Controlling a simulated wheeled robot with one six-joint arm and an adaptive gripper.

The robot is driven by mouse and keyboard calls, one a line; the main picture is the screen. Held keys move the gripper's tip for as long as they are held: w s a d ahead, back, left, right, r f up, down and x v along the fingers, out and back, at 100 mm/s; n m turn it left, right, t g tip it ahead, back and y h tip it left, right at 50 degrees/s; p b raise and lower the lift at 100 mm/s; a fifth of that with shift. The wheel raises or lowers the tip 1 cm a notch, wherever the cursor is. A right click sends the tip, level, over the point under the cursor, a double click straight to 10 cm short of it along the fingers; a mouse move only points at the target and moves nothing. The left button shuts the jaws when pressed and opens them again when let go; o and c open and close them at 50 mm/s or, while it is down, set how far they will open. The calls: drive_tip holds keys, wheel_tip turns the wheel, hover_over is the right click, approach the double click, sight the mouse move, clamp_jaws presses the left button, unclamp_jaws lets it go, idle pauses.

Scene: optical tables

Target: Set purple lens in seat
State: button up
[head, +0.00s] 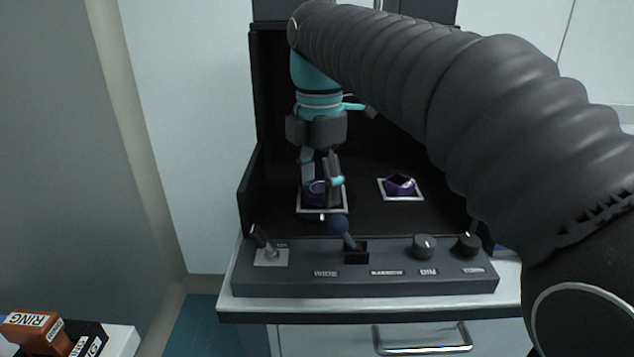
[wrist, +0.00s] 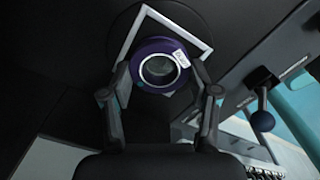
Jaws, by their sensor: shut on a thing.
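A purple ring-shaped lens (wrist: 158,47) with a small white label is between the fingers of my gripper (wrist: 160,85) in the wrist view. My gripper is shut on it. A white square frame (wrist: 203,43) surrounds the lens in that view. In the head view my gripper (head: 322,178) points down over the left white square frame (head: 304,211), with the purple lens (head: 314,194) partly hidden by the fingers. Whether the lens rests fully on the surface inside the frame I cannot tell.
A second white frame (head: 414,197) to the right holds a dark purple piece (head: 399,185). In front is a control panel (head: 300,285) with a ball-topped lever (head: 338,225), a toggle switch (head: 262,240) and knobs (head: 425,246). Black walls enclose the bay. Labelled boxes (head: 35,328) stand lower left.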

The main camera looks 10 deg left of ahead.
sight(319, 188)
drive_tip(key=o, duration=1.3)
drive_tip(key=shift+f, duration=0.1)
drive_tip(key=shift+r, duration=3.85)
